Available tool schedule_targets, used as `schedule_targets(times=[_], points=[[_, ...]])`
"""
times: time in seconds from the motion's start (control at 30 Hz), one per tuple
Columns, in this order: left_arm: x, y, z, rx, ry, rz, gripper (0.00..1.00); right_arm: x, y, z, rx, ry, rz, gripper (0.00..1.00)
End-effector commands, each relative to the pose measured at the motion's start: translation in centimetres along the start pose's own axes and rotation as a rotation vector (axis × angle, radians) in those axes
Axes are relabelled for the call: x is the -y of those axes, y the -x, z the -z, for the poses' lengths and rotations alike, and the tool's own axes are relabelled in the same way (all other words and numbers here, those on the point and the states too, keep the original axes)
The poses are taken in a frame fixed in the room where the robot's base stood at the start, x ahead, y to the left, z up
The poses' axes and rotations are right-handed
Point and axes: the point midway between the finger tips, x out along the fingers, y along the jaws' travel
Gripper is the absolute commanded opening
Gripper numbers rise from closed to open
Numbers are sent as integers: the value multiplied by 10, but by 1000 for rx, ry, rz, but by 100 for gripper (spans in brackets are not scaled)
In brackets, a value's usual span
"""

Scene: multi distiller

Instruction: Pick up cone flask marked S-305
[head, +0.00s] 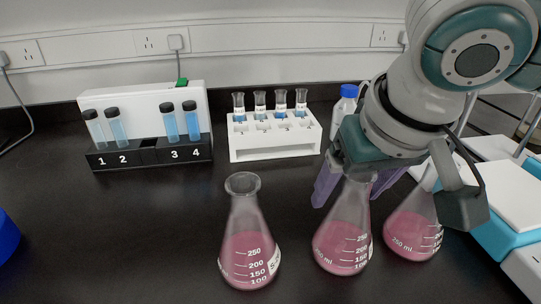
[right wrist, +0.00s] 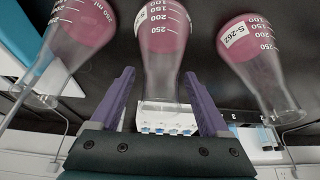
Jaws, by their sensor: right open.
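Three cone flasks with pink liquid stand on the black bench: a left one (head: 249,245), a middle one (head: 342,240) and a right one (head: 412,232). The left flask's label reads S-262 in the right wrist view (right wrist: 240,35). No label reading S-305 is legible; the other labels are turned away or cut off. My right gripper (head: 350,194) is open at the middle flask, pointing down toward the bench. In the right wrist view its purple fingers (right wrist: 160,76) lie on either side of the middle flask's neck (right wrist: 162,80). The left gripper is out of view.
A rack with capped blue tubes numbered 1 to 4 (head: 150,152) and a white holder with small vials (head: 275,145) stand behind. A blue-capped bottle (head: 344,105) is behind my arm. A white-and-blue device (head: 510,195) is at right. The left front bench is mostly clear.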

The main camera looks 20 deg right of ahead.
Motion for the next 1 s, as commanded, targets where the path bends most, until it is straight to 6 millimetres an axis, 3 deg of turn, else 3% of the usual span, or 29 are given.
schedule_targets(times=[0.07, 0.7, 1.0], points=[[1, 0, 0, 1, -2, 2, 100, 0, 0, 0, 0, 0, 0, 72], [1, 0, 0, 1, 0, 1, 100, 0, 0, -1, 3, 0, -1, 0], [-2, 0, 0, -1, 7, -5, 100, 0, 0, -2, 5, 1, -1, 0]])
